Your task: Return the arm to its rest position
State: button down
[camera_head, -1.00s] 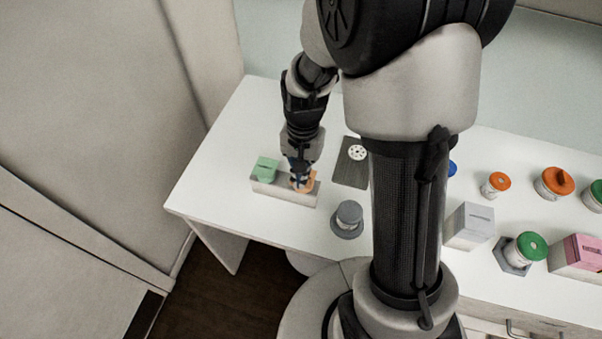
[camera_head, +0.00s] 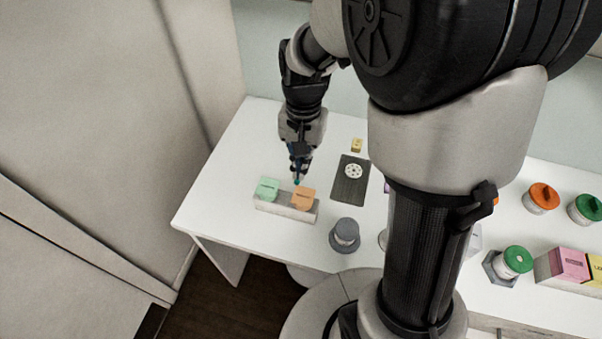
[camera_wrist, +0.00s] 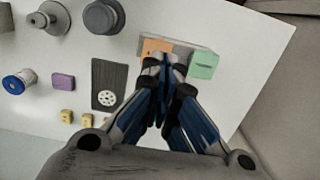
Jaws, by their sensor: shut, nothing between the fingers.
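My gripper (camera_head: 298,180) is shut and empty, just behind and above the orange block (camera_head: 304,197) in the head view. In the wrist view its fingertips (camera_wrist: 166,62) meet in front of the orange block (camera_wrist: 156,46) and cover part of it. The orange block sits in a light grey holder (camera_head: 286,209) with a green block (camera_head: 267,188) to its left. My arm reaches down over the left part of the white table (camera_head: 210,200).
A dark plate with a white disc (camera_head: 351,185) lies right of the gripper. A grey round-topped piece (camera_head: 345,234) stands nearer the front. Lidded jars (camera_head: 541,197) and a pink block (camera_head: 569,263) are at the right. The table's left end is clear.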

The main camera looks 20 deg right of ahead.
jog(key=shift+r, duration=0.8)
jog(key=s+r+n+t+b, duration=0.2)
jog(key=s+n+t+b, duration=0.3)
jog(key=s+b, duration=0.5)
jog(key=s+n, duration=0.2)
jog(key=s, duration=0.4)
jog(key=shift+a+h, duration=0.3)
jog(key=shift+a, duration=0.05)
jog(key=shift+s+r, duration=0.1)
